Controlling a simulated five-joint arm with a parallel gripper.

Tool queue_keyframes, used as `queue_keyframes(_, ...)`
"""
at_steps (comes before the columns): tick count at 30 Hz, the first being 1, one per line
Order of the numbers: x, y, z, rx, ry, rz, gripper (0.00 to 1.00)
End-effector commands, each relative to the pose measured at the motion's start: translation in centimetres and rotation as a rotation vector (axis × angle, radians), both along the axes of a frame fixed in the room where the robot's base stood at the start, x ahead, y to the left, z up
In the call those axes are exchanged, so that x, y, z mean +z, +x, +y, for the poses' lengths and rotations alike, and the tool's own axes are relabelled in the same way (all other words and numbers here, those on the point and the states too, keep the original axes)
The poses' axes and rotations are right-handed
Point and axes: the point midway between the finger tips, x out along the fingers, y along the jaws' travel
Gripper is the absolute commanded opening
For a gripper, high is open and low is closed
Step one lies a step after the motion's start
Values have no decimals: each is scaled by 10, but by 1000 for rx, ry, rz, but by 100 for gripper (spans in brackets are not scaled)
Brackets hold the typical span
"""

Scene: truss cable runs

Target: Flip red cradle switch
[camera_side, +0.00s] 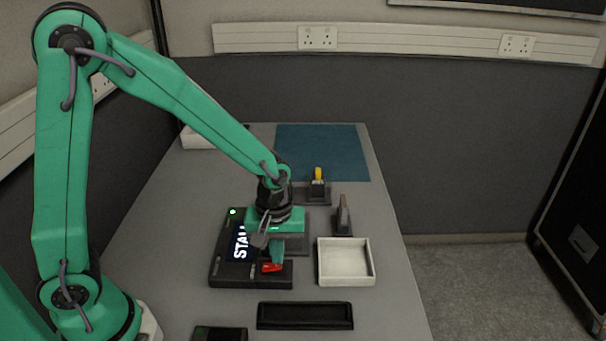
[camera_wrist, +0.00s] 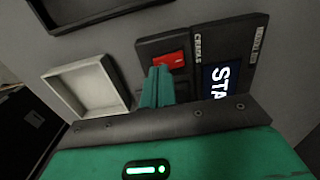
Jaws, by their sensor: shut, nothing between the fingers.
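The red switch (camera_side: 272,268) sits on the front right part of a black control box (camera_side: 232,276). In the wrist view my gripper (camera_wrist: 160,72) covers part of the switch. The tips are at or very near the switch; I cannot tell whether they touch. The box's screen (camera_side: 239,243) shows white letters starting "STA", and a green light (camera_side: 233,211) glows at its corner.
A white open tray (camera_side: 345,284) stands right of the box, and a long black tray (camera_side: 305,316) lies in front. Behind are a stand with a yellow item (camera_side: 318,176), a small grey upright holder (camera_side: 343,218) and a blue mat (camera_side: 330,145). The table's right side is narrow.

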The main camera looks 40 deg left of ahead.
Motion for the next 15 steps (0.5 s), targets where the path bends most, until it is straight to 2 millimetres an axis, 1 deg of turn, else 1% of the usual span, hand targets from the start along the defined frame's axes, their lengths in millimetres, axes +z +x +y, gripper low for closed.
queue_keyframes(15,-4,0,0,0,0,0,0)
